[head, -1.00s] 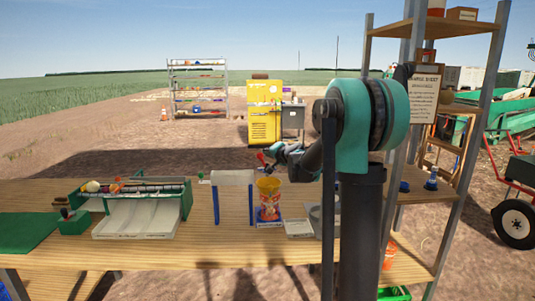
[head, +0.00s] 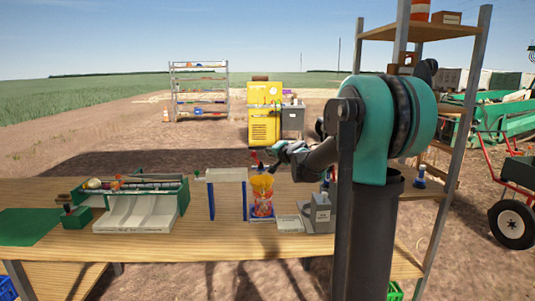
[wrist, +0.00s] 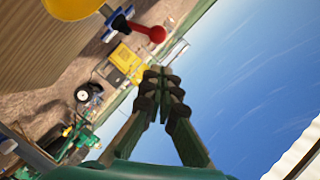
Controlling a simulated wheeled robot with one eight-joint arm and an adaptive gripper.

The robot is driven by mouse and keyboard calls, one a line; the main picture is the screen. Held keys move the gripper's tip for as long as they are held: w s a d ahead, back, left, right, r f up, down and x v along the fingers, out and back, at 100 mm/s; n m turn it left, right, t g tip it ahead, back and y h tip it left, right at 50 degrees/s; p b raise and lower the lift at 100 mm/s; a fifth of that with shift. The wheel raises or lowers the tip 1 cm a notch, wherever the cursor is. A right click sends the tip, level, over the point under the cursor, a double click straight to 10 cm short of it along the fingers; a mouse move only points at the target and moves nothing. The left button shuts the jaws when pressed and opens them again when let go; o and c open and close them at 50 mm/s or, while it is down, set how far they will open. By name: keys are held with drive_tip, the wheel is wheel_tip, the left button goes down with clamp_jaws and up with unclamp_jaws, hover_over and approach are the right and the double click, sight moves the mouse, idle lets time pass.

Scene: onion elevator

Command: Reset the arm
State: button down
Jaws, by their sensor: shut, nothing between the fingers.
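My gripper shows in the wrist view (wrist: 163,82) with its two fingers together and nothing between them. In the head view my arm reaches over the wooden table (head: 200,245), and the gripper end (head: 270,152) is small and partly hidden by my own arm links. It is above and just behind the yellow and orange cup (head: 262,190). A red-knobbed lever (wrist: 148,32) lies close beside the fingers in the wrist view, apart from them.
A green sorter with white chutes (head: 140,210) stands on the table's left. A small white-topped stand with blue legs (head: 226,176) is left of the cup. A grey box (head: 320,213) is to its right. A tall shelf (head: 455,130) rises at right.

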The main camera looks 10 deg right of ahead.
drive_tip(key=s+f+n+g+h, duration=0.1)
drive_tip(key=s+f+n+g, duration=0.2)
drive_tip(key=s+f, duration=0.65)
drive_tip(key=s+f+n+g, duration=0.3)
drive_tip(key=s+f, duration=0.3)
drive_tip(key=s, duration=0.7)
drive_tip(key=s+d+f+g+h, duration=0.1)
drive_tip(key=s+d+f, duration=0.1)
drive_tip(key=s+f, duration=0.2)
drive_tip(key=s+d+f+n+g+h, duration=0.1)
drive_tip(key=s+d+f, duration=0.2)
drive_tip(key=s, duration=0.8)
drive_tip(key=s+d+f+n+g+h, duration=0.1)
drive_tip(key=s+d+f+g+h, duration=0.1)
drive_tip(key=s+f, duration=0.4)
drive_tip(key=shift+s+d+f, duration=0.4)
drive_tip(key=shift+s+d, duration=0.1)
drive_tip(key=shift+s, duration=0.25)
